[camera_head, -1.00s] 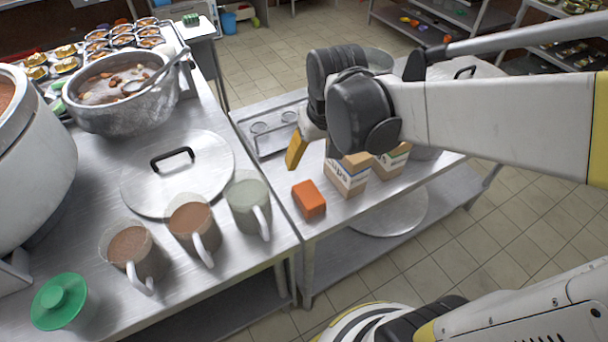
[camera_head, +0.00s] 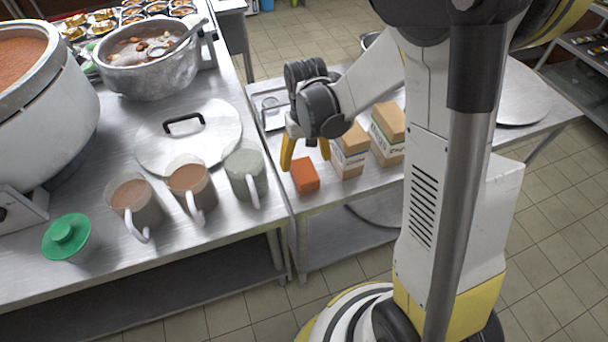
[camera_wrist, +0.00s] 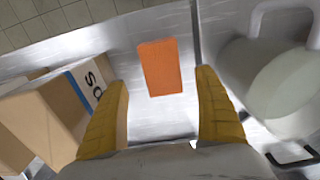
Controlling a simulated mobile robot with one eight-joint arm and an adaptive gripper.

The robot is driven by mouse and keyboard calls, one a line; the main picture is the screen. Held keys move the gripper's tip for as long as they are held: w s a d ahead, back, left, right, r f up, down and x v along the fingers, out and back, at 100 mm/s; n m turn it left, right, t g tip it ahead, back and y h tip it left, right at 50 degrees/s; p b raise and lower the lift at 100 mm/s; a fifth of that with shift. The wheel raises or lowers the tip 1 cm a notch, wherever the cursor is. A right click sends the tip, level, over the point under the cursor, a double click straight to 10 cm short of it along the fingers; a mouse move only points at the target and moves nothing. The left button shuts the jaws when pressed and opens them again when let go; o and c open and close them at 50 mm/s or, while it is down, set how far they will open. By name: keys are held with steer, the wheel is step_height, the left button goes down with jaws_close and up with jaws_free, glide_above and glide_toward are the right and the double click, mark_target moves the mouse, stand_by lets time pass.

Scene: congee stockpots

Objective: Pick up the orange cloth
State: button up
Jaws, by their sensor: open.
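The orange cloth (camera_head: 305,175) is a small folded block lying flat on the right steel table, near its left edge. It also shows in the wrist view (camera_wrist: 161,67), beyond and between the two fingertips. My gripper (camera_head: 306,152) is open and empty, with its yellow fingers pointing down just behind and above the cloth. In the wrist view the fingers (camera_wrist: 163,85) are spread wider than the cloth and do not touch it.
Cardboard boxes (camera_head: 348,163) stand close to the right of the cloth. To the left, across a narrow gap, the other steel table holds mugs (camera_head: 246,174), a pot lid (camera_head: 188,137) and large pots (camera_head: 150,72). A steel tray (camera_head: 271,106) lies behind my gripper.

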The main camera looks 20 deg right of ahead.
mark_target(304, 169)
steer(key=f, duration=0.1)
steer(key=f+b, duration=0.1)
steer(key=f, duration=0.1)
steer(key=f+b, duration=0.1)
steer(key=shift+s+a+f, duration=0.1)
steer(key=shift+a+f, duration=0.15)
steer(key=shift+f, duration=0.1)
steer(key=shift+r, duration=0.1)
steer(key=c, duration=1.3)
step_height(304, 169, up, 10)
steer(key=p, duration=0.4)
steer(key=shift+o, duration=0.8)
